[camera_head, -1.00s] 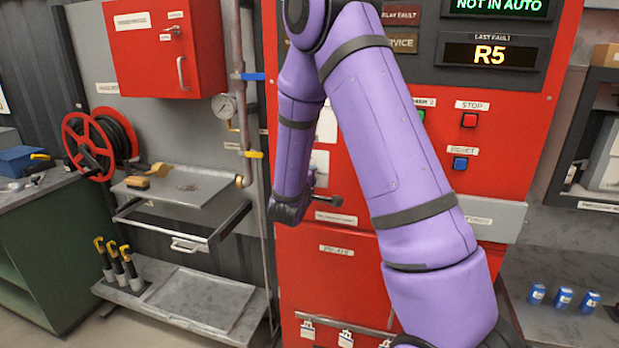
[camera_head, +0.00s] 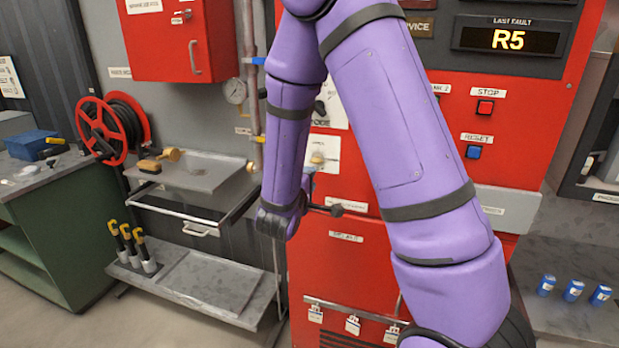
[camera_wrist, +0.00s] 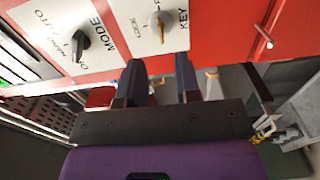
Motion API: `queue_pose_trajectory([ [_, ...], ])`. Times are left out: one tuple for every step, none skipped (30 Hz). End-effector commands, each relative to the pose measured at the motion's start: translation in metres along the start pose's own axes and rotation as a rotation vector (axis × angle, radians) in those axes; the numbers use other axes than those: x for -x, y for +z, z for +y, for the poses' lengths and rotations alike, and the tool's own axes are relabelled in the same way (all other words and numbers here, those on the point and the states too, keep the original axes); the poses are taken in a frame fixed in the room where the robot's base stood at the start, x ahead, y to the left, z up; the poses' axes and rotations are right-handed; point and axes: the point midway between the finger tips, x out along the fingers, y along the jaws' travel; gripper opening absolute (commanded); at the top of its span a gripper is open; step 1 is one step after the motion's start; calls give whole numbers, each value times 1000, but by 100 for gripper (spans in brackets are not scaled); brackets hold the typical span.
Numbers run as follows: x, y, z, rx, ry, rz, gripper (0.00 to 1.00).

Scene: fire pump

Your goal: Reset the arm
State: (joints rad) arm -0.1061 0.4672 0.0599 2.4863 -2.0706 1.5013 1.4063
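My purple arm (camera_head: 400,150) is bent in front of the red pump cabinet in the head view. Its upper part runs down the middle, and its forearm (camera_head: 288,140) hangs to the left. My gripper (camera_wrist: 158,72) shows two dark fingers spread apart in the wrist view, with nothing seen held between them. Beyond the fingertips are the key switch (camera_wrist: 157,26) and the black mode switch (camera_wrist: 80,41) on white plates. In the head view the gripper is small and dark at the cabinet front, and its opening is hard to make out there.
The cabinet has a red stop button (camera_head: 485,107) and a blue reset button (camera_head: 473,152). A shelf stand (camera_head: 215,280), hose reel (camera_head: 113,130) and green bench (camera_head: 75,225) are at left. Several blue cans (camera_head: 573,290) stand at lower right. Some floor is clear at lower left.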

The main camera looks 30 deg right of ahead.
Motion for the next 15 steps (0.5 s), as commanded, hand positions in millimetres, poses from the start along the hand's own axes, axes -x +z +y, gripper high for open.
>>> queue_pose_trajectory([
  [0, 0, 0, 0, 0, 0, 31],
  [0, 0, 0, 0, 0, 0, 31],
  [0, 0, 0, 0, 0, 0, 31],
  [0, 0, 0, 0, 0, 0, 31],
  [0, 0, 0, 0, 0, 0, 31],
  [0, 0, 0, 0, 0, 0, 31],
  [0, 0, 0, 0, 0, 0, 31],
  [0, 0, 0, 0, 0, 0, 31],
  [0, 0, 0, 0, 0, 0, 31],
  [0, 0, 0, 0, 0, 0, 31],
  [0, 0, 0, 0, 0, -1, 31],
  [0, 1, 1, 0, 0, -4, 31],
  [-1, 2, 2, 0, 0, -9, 31],
  [-1, 4, 4, 0, -1, -19, 31],
  [-1, 7, 8, 0, -3, -36, 31],
])
